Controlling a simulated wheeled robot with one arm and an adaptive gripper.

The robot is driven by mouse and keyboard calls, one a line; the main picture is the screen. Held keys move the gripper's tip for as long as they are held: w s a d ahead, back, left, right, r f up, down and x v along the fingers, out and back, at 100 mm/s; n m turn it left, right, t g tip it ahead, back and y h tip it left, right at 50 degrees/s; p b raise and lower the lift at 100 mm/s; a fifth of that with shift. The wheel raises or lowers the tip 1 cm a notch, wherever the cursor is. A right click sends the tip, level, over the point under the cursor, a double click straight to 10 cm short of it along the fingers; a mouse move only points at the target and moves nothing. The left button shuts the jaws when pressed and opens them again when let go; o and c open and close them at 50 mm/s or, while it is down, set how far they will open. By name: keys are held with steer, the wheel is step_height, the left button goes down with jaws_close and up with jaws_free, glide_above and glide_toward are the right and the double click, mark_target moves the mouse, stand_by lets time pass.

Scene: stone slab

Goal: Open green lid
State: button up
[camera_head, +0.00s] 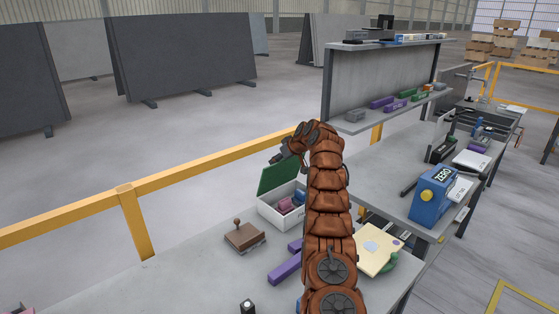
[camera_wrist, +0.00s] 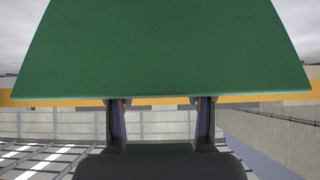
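The green lid (camera_head: 279,175) stands raised, tilted up at the back of a white box (camera_head: 281,215) on the grey table. Pink and blue items (camera_head: 291,203) show inside the box. My gripper (camera_head: 283,156) is at the lid's upper right edge, partly hidden by my arm. In the wrist view the green lid (camera_wrist: 160,50) fills the upper part. My gripper's two fingers (camera_wrist: 160,105) are spread apart there, with their tips at the lid's lower edge in the picture. I cannot tell whether they touch it.
A brown block with a knob (camera_head: 244,236) lies left of the box. Purple pieces (camera_head: 285,268) and a cream board (camera_head: 380,249) lie near my arm. A shelf (camera_head: 385,108) stands behind, and a blue device (camera_head: 431,204) is right. A yellow rail (camera_head: 200,178) runs behind the table.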

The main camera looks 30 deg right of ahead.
steer(key=shift+o, duration=0.2)
steer(key=shift+s+d, duration=0.1)
steer(key=v, duration=1.2)
stand_by(0.4)
stand_by(0.5)
